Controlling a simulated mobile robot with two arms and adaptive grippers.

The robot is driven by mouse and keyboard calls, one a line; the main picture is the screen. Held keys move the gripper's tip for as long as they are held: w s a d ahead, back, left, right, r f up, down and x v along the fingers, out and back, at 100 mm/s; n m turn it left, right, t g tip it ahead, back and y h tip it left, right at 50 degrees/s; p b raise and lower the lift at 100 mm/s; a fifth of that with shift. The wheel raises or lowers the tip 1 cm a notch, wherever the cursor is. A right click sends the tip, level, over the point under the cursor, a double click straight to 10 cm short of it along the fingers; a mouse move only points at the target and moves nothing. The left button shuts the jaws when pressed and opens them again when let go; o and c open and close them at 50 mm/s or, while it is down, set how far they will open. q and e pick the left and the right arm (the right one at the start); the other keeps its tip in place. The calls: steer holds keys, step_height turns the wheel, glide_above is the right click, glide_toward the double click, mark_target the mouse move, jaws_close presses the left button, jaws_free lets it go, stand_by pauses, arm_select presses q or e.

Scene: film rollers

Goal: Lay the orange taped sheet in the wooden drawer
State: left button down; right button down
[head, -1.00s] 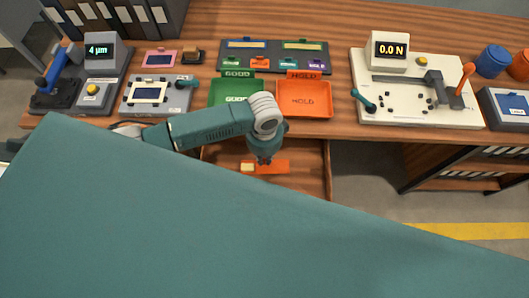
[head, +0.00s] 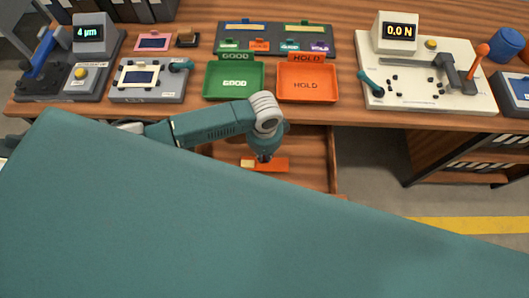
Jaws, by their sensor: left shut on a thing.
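The orange taped sheet (head: 277,165) has a pale patch at its left end. My left gripper (head: 264,159) is shut on it from above, with the fingertips mostly hidden by the wrist. The wooden drawer (head: 318,150) is pulled out below the front edge of the bench. The sheet shows within the drawer's outline; I cannot tell whether it touches the drawer's floor. The drawer's front is partly hidden by a teal part of my body. My right gripper is not in view.
A green GOOD tray (head: 234,80) and an orange HOLD tray (head: 307,83) stand on the bench behind the drawer. A gauge with a 4 µm display (head: 87,33) is at left, and a 0.0 N tester (head: 425,80) at right.

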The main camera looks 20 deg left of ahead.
arm_select(q)
steer(key=shift+f, duration=0.85)
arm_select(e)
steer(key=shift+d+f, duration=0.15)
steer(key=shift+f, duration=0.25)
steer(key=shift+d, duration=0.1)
arm_select(q)
steer(key=c, duration=1.7)
jaws_free()
steer(key=shift+c, duration=0.2)
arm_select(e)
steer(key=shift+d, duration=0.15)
arm_select(q)
steer(key=shift+o, duration=0.3)
steer(key=o, duration=0.4)
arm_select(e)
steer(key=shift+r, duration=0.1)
